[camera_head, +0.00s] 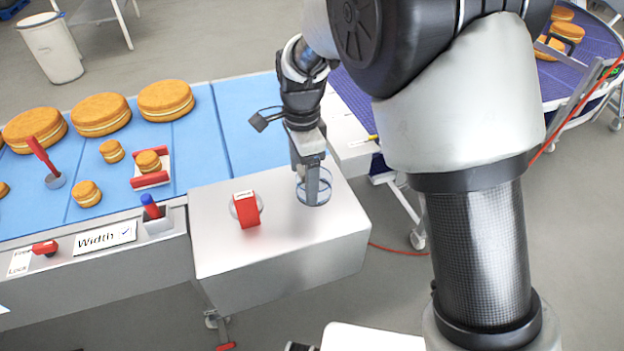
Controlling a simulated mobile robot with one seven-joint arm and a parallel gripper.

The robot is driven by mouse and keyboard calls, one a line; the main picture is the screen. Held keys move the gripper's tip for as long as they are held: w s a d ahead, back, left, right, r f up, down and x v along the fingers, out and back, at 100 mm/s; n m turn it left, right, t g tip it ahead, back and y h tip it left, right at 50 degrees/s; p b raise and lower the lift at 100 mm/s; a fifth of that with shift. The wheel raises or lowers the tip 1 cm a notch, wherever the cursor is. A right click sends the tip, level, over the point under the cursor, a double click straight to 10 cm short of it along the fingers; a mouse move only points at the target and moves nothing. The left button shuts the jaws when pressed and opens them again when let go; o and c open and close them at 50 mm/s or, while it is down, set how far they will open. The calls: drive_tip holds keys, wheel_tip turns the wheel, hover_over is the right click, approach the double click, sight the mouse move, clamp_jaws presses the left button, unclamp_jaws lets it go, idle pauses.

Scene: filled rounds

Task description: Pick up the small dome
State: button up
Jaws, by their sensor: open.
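A small clear dome (325,193) with a visible round rim sits on the flat top of a brushed metal block right of centre. My gripper (311,186) points down at it from above, and its fingers overlap the dome in this view. The gripper is open. I cannot tell whether the fingers touch the dome or are around it. Part of the dome is hidden behind the fingers.
A red upright piece with a pale round base (247,209) stands left of the dome on the metal block (280,246). The blue belt (205,150) holds several filled rounds, a red-handled tool (45,160) and a red-ended holder (151,180).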

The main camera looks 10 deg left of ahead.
wheel_tip(320, 180, down, 2)
drive_tip(key=shift+f, duration=0.1)
drive_tip(key=c, duration=0.9)
wheel_tip(320, 180, up, 10)
drive_tip(key=shift+r, duration=0.1)
drive_tip(key=shift+c, duration=0.3)
